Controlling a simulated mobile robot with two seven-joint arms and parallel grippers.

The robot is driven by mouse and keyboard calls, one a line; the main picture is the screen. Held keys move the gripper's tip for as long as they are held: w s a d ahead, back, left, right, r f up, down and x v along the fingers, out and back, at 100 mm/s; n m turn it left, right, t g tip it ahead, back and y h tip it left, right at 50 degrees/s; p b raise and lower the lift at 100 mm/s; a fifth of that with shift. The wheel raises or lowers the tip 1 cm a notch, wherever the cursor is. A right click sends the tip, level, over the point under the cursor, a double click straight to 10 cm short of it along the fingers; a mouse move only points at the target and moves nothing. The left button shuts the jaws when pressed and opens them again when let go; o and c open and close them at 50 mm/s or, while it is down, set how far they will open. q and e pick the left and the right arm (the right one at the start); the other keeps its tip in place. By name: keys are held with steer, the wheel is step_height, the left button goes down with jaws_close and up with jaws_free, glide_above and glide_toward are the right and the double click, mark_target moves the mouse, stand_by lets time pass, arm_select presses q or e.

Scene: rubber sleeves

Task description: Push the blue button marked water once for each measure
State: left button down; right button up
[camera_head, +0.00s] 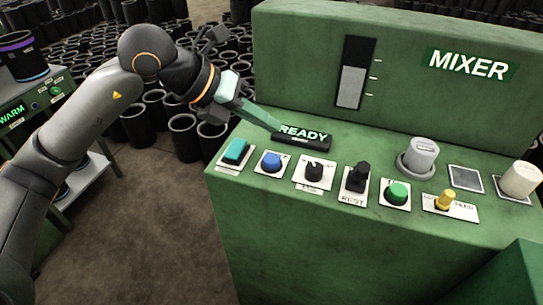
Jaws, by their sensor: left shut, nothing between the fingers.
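The round blue button (271,160) sits on a pale plate at the left of the green mixer's (480,250) control panel; I cannot read its marking. A teal square button (235,150) is to its left. My left gripper (276,126) is shut and empty, its fingertips above and behind the blue button, near the READY display (302,137). It looks apart from the button. A dark upright gauge (355,72) on the mixer's back panel shows a light grey column up to about its middle, beside several tick marks. My right gripper is out of view.
A green WARM unit (40,112) is at left. Black sleeves (183,137) crowd the floor behind.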

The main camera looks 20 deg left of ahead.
mark_target(269, 162)
arm_select(q)
steer(key=m, duration=0.3)
steer(key=shift+d+r+m, duration=0.15)
steer(key=shift+r+m, duration=0.05)
steer(key=shift+m, duration=0.1)
steer(key=m, duration=0.3)
steer(key=shift+d+r+m+y+b, duration=0.1)
steer(key=shift+r+m+y+b, duration=0.1)
steer(key=shift+m+y+b, duration=0.2)
step_height(269, 162, up, 3)
steer(key=m+t+y, duration=0.1)
steer(key=m, duration=0.6)
steer(key=m+y+b, duration=0.1)
steer(key=m, duration=0.7)
steer(key=m+t+y, duration=0.1)
steer(key=m, duration=0.6)
steer(key=shift+s+m+t+b, duration=0.1)
steer(key=shift+m+t+b, duration=0.2)
steer(key=shift+b, duration=0.1)
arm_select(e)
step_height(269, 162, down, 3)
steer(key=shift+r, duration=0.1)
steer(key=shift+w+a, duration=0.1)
